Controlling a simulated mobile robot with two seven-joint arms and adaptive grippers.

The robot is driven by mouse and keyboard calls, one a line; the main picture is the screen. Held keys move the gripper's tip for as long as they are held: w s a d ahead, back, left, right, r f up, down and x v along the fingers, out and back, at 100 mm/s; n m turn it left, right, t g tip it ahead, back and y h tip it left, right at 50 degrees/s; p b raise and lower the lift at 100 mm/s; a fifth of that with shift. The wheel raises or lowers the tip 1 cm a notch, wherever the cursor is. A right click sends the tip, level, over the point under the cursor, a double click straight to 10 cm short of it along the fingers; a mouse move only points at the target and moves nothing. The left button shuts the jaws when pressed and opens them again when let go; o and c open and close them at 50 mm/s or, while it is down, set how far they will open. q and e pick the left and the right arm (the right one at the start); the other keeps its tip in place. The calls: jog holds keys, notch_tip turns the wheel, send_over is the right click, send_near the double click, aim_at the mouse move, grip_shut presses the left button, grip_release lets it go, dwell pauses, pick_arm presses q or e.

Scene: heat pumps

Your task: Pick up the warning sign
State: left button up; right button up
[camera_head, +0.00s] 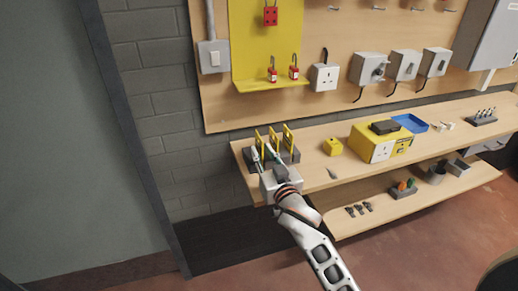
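Several yellow upright plates, which look like the warning signs (288,136), stand in a dark grey holder (293,155) at the left end of the upper bench. My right arm reaches in from the bottom of the view. My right gripper (264,157) is at the front of the holder, close to the left and middle plates, and partly covers them. I cannot tell whether it touches a plate or whether its fingers are open or shut. My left gripper is not in view.
The wooden bench (312,143) carries a small yellow block (333,146), a yellow socket box (376,146) and a blue tray (411,123). A yellow shelf (262,85) with red padlocks hangs above. A lower shelf (420,196) holds small tools.

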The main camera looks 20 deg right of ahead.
jog(key=shift+w, duration=0.55)
grip_shut()
